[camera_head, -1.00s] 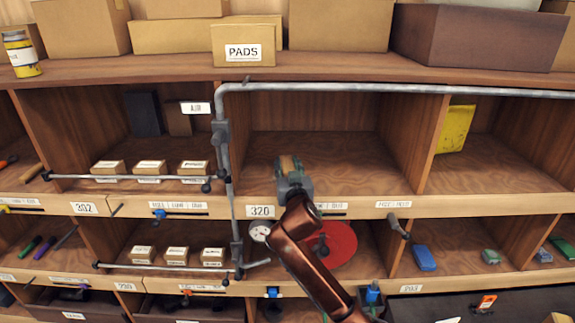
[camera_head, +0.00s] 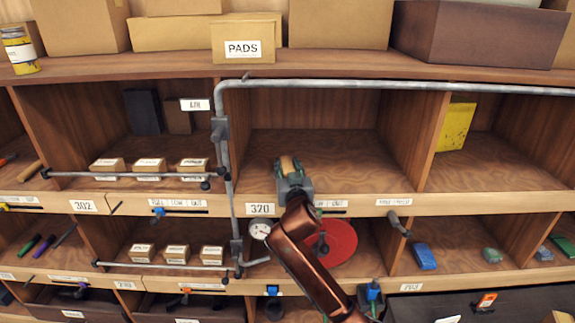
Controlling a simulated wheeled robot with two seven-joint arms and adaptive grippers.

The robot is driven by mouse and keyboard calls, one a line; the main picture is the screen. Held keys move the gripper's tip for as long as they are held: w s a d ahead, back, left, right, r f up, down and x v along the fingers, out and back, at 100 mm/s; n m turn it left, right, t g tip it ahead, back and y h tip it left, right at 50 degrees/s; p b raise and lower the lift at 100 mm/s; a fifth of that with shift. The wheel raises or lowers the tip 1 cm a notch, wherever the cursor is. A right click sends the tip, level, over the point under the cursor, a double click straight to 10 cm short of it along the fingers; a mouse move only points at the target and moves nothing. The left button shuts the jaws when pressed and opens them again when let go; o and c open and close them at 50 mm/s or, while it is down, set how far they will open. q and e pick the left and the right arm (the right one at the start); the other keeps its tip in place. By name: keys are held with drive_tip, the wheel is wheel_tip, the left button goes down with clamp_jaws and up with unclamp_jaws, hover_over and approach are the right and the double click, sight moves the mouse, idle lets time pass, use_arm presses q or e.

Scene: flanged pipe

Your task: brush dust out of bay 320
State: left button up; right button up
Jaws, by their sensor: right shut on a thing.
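The bay (camera_head: 335,143) in the upper middle is an open wooden compartment. The label (camera_head: 260,209) under its left front corner is hard to read, 320 or 370. My right gripper (camera_head: 291,180) is at the bay's front, its arm coming up from below. It is shut on a small tan, wooden-looking piece (camera_head: 287,164), seemingly the brush, which points into the bay. Its bristles are hidden, and I cannot tell whether it touches the floor. No dust stands out on the bay floor. My left gripper is not in view.
A grey pipe (camera_head: 222,170) runs down the bay's left edge and along its top (camera_head: 400,87). A gauge (camera_head: 260,230) and a red disc (camera_head: 338,242) are below. Small boxes (camera_head: 150,167) stand left behind a rail; a yellow item (camera_head: 455,127) leans in the right bay.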

drive_tip(key=shift+a, duration=0.15)
drive_tip(key=shift+a+f+b, duration=0.1)
drive_tip(key=shift+a+b, duration=0.35)
drive_tip(key=shift+a, duration=1.8)
drive_tip(key=shift+d+p, duration=1.65)
drive_tip(key=shift+d, duration=3.2)
drive_tip(key=shift+a+b, duration=0.85)
drive_tip(key=shift+a, duration=4)
drive_tip(key=shift+d+p, duration=0.85)
drive_tip(key=shift+d, duration=1.7)
drive_tip(key=shift+d+p, duration=0.95)
drive_tip(key=shift+d, duration=1.3)
drive_tip(key=shift+a+b, duration=0.4)
drive_tip(key=shift+a, duration=2.2)
